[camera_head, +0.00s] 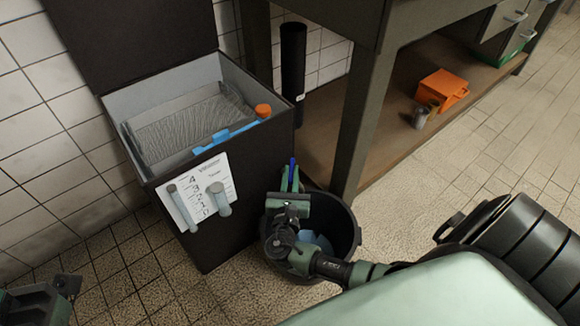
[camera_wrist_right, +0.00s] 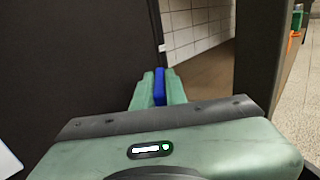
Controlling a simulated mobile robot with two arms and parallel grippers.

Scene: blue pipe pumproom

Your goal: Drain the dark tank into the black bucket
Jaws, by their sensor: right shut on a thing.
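The dark tank (camera_head: 230,240) stands on the left with its lid up, showing a grey, ribbed interior. The black bucket (camera_head: 354,238) stands on the floor against its right side, with something light blue inside. My right gripper (camera_head: 291,178) reaches over the bucket beside the tank's right side. It is shut on a small blue piece (camera_head: 292,165), which also shows between the green fingers in the right wrist view (camera_wrist_right: 159,87). What the blue piece joins to is hidden. A dark part of my left arm (camera_head: 40,303) shows at lower left; its finger state is unclear.
A blue bar (camera_head: 225,137) and an orange cap (camera_head: 263,110) lie at the tank's rim. A paper sheet (camera_head: 215,172) is on its front. A workbench leg (camera_head: 362,125) stands close behind the bucket. An orange box (camera_head: 442,88) is on its lower shelf.

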